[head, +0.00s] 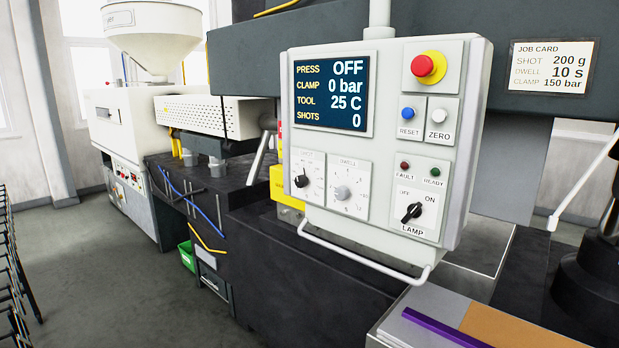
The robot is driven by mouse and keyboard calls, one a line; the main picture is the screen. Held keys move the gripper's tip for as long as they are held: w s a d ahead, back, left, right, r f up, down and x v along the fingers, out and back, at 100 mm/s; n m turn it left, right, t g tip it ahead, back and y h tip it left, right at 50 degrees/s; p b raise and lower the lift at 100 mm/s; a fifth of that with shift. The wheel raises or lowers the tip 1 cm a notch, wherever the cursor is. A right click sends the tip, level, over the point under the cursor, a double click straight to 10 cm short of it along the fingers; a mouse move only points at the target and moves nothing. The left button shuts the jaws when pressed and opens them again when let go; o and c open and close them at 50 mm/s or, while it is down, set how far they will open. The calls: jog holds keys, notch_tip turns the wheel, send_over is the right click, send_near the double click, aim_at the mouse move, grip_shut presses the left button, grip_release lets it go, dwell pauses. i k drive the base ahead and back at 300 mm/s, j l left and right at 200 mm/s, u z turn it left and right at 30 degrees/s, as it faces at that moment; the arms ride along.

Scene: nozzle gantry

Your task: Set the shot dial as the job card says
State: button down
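The job card (552,67) hangs at the upper right and reads SHOT 200 g, DWELL 10 s, CLAMP 150 bar. The shot dial (302,181) is a black knob at the lower left of the pale control panel (385,250). Its scale numbers and exact setting are too small to read. The dwell dial (342,192), with a grey knob, is just right of it. The panel screen (333,95) reads PRESS OFF, CLAMP 0 bar, TOOL 25 C, SHOTS 0. My gripper is not in view, and nothing covers the shot dial.
The panel also carries a red stop button (428,67), a blue reset button (407,113), a white zero button (438,115) and a black lamp switch (411,212). A handle bar (365,262) runs below it.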

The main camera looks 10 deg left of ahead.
aim_at(300, 181)
jog(key=i+j+z, duration=0.25)
jog(key=i, duration=0.2)
jog(key=i+j+z, duration=0.2)
jog(key=i+j, duration=0.15)
jog(key=i, duration=0.1)
